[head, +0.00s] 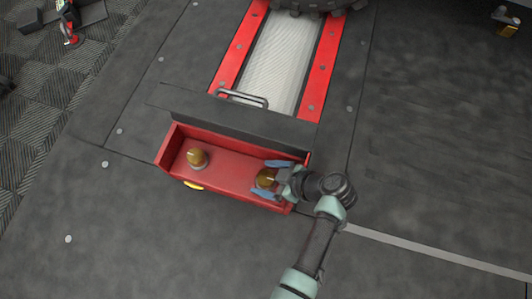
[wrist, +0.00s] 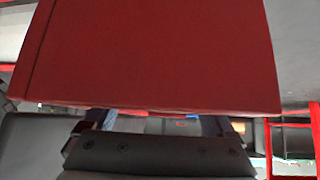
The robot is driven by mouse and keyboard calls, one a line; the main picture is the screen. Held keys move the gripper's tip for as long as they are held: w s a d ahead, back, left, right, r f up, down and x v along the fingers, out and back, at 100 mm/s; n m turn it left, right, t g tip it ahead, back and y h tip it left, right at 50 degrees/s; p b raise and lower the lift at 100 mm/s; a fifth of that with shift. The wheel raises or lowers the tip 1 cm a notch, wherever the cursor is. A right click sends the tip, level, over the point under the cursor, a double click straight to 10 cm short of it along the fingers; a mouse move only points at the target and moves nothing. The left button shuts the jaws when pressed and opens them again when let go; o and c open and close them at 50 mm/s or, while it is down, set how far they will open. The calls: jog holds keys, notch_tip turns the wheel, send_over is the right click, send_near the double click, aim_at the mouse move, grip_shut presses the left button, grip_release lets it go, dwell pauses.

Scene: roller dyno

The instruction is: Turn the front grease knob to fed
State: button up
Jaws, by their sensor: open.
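A red open box (head: 232,174) on the floor plate holds two brass knobs. One knob (head: 197,157) is left of the box's middle, clear of my gripper. The other knob (head: 265,179) is near the right end. My gripper (head: 262,178) reaches in from the right, open, with its blue fingers on either side of this right knob. I cannot tell whether the fingers touch it. In the wrist view a red panel (wrist: 155,55) fills the upper middle and hides most of the fingers; no knob shows there. The knob markings are too small to read.
A dark raised lid (head: 230,119) with a handle (head: 242,98) stands along the box's far side. Beyond it, red rails (head: 325,65) flank a pale ribbed strip (head: 276,60) leading to a tyre (head: 310,5). A yellow tab (head: 193,185) is on the box's near wall. The floor nearby is clear.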

jog(key=shift+c, duration=0.2)
jog(key=c, duration=1.3)
